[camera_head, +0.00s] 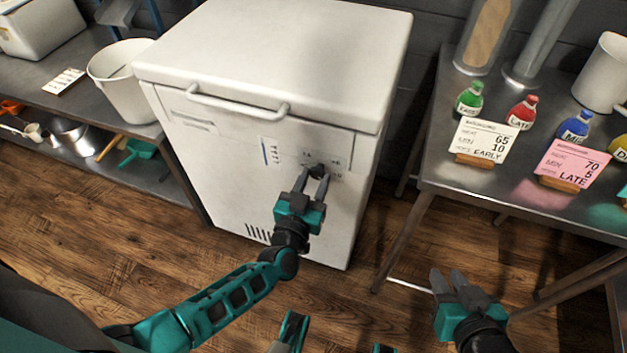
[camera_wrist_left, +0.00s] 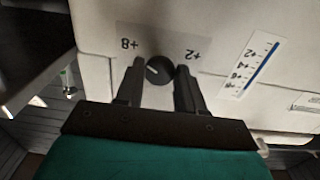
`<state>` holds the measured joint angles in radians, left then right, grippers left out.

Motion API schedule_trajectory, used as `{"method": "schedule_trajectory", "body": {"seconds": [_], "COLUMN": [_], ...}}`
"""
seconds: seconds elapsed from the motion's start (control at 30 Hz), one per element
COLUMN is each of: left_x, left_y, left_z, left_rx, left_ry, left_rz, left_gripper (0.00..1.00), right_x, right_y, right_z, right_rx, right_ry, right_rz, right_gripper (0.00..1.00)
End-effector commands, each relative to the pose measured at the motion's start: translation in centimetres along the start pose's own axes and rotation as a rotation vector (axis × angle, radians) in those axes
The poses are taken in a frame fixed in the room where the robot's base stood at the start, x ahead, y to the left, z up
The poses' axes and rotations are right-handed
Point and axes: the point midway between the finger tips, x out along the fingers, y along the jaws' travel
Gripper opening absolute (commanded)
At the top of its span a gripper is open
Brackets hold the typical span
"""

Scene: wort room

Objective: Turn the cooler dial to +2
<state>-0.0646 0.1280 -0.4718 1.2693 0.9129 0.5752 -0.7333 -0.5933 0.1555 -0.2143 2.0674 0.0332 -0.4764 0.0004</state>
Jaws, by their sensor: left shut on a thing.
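The white chest cooler (camera_head: 270,60) stands in the middle of the head view, with its lid closed. Its dark round dial (camera_head: 317,171) is on the front panel and also shows in the left wrist view (camera_wrist_left: 160,70). In that view, labels +8 (camera_wrist_left: 129,44) and +2 (camera_wrist_left: 192,54) appear upside down left and right of the dial. My left gripper (camera_head: 314,177) is shut on the dial, a finger on each side. My right gripper (camera_head: 447,274) is empty, its fingers apart, low at the right.
A steel table (camera_head: 440,180) at the right carries colored bottles and cards, including a white EARLY card (camera_head: 483,140) and a pink LATE card (camera_head: 572,163). A white bucket (camera_head: 122,85) stands on the left bench. Wooden floor is clear before the cooler.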

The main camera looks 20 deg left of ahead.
Motion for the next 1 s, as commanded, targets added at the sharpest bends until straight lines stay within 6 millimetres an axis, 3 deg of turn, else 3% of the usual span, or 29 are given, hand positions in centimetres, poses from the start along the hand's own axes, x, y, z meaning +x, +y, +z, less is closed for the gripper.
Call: {"method": "schedule_trajectory", "body": {"seconds": [0.2,0.57,1.0], "left_x": [0.0,-0.01,0.02], "left_y": [-0.01,0.02,0.09], "left_z": [0.01,0.05,0.05], "left_rx": [0.0,-0.064,-0.413], "left_ry": [0.0,-0.001,0.0], "left_rz": [0.0,0.0,0.0], "left_gripper": [0.07,0.07,0.07], "right_x": [0.0,0.03,0.27], "right_y": [0.01,-0.02,-0.17], "right_z": [0.03,0.07,0.28], "right_rx": [-0.001,0.0,0.008], "right_ry": [-0.001,-0.001,0.002], "right_rz": [0.0,0.0,-0.001], "right_gripper": [0.27,0.27,0.27]}}
